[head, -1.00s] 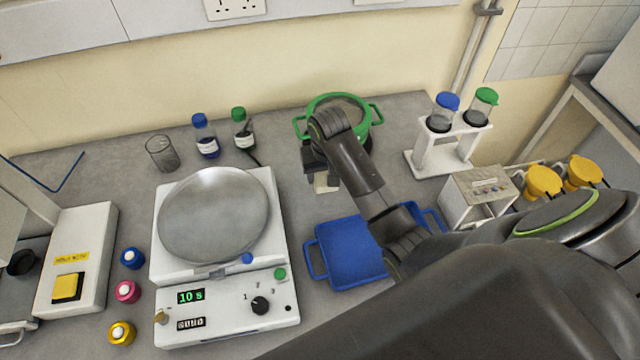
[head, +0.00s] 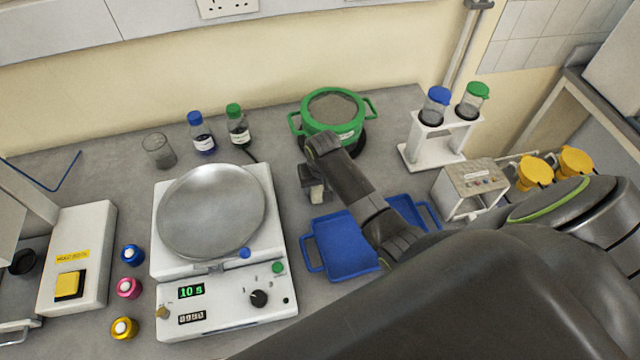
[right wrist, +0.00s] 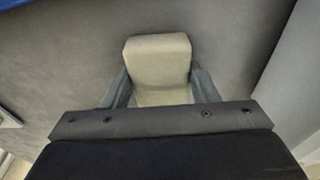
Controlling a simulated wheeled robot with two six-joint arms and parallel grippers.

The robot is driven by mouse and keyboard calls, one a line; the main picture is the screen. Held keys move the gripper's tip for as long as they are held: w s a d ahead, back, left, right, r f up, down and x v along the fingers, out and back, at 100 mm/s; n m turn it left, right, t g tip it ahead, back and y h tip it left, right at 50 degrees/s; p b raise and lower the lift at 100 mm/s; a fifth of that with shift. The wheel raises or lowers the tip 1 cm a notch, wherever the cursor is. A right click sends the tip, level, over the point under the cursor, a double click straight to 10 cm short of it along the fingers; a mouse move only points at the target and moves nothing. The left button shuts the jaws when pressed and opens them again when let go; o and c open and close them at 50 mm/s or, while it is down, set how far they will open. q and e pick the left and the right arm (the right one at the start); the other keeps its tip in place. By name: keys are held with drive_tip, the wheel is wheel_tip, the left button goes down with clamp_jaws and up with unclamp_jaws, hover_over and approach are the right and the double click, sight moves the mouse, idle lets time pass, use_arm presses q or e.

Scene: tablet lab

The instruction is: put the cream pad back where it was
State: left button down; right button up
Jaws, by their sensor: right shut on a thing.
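The cream pad (head: 318,194) shows in the head view as a small pale block under my right gripper (head: 313,180). It is between the green pot and the blue tray, partly hidden by the gripper. In the right wrist view the pad (right wrist: 159,62) is a rounded cream block between the two grey fingers of the gripper (right wrist: 160,88), which is shut on it. I cannot tell whether the pad touches the bench. My left gripper is not in view.
A green two-handled pot (head: 333,112) stands behind the gripper. A blue tray (head: 340,262) lies in front, partly under my right arm. A white device with a round metal plate (head: 210,212) is to the left. A white rack (head: 440,140) with capped jars stands right.

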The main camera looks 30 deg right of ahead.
drive_tip(key=o, duration=0.8)
drive_tip(key=shift+o, duration=0.4)
drive_tip(key=shift+r, duration=0.1)
wheel_tip(320, 180, up, 12)
drive_tip(key=s+b, duration=0.1)
drive_tip(key=shift+s+a+b, duration=0.25)
drive_tip(key=shift+s+b, duration=0.1)
drive_tip(key=shift+s, duration=0.05)
drive_tip(key=shift+s, duration=0.1)
